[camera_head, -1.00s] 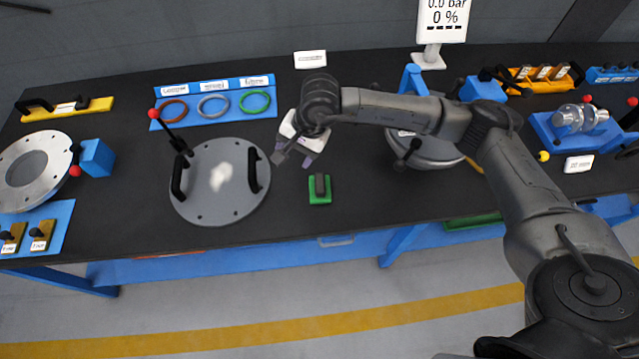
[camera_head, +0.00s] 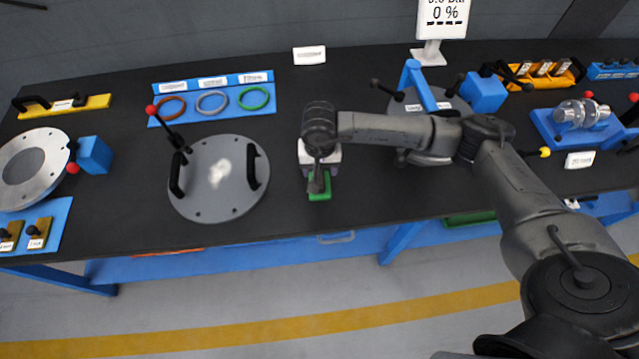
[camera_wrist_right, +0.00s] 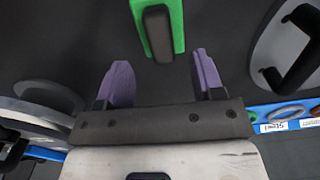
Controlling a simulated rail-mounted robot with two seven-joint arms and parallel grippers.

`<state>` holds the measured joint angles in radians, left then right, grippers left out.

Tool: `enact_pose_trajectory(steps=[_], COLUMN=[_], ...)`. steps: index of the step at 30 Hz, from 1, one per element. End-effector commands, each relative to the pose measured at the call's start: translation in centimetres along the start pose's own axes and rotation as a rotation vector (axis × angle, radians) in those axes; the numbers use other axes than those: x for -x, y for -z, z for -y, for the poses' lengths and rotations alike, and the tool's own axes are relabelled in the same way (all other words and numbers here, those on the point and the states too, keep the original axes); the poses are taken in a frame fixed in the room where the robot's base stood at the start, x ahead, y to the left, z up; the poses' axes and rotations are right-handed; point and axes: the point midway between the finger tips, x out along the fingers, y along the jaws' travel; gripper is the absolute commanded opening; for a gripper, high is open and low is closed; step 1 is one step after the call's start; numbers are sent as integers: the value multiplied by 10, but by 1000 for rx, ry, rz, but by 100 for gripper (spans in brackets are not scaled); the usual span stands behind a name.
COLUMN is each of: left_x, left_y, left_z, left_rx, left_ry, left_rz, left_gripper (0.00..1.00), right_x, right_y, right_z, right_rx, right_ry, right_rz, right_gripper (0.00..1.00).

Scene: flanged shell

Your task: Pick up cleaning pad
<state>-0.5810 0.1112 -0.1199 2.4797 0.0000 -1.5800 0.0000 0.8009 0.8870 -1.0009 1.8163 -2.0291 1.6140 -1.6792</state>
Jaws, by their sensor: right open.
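The cleaning pad is a green block with a dark handle on top. In the head view the cleaning pad (camera_head: 320,196) lies near the bench's front edge, partly hidden under my right gripper (camera_head: 319,172). In the right wrist view the green pad (camera_wrist_right: 177,20) is at the top, beyond the fingertips, with its dark handle pointing toward the gap between the fingers. My right gripper, seen in the right wrist view (camera_wrist_right: 160,75), is open with purple fingers and nothing between them. My left gripper is not in view.
A grey round flange cover (camera_head: 232,196) with two black handles and a white smudge lies left of the pad. A blue tray (camera_head: 228,113) with coloured rings sits behind it. A round grey part (camera_head: 430,152) stands to the right. Dark bench top is bare around the pad.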

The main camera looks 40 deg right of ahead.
Motion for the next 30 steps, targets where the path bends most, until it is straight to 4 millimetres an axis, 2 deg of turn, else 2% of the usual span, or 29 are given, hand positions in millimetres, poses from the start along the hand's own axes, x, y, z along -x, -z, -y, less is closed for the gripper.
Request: enact_pose_trajectory(steps=[8,21,27,30], left_x=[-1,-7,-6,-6], left_y=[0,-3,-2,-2], left_z=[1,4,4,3], left_rx=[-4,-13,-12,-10], left_ry=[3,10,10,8], left_rz=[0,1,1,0], left_gripper=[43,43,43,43], right_x=[-10,-57,-58,-58], right_y=[0,0,0,0], right_z=[0,0,1,1], right_rx=[-1,-2,-1,-1], right_ry=[1,1,2,1], right_rz=[-1,0,-1,-1], right_gripper=[62,62,62,54])
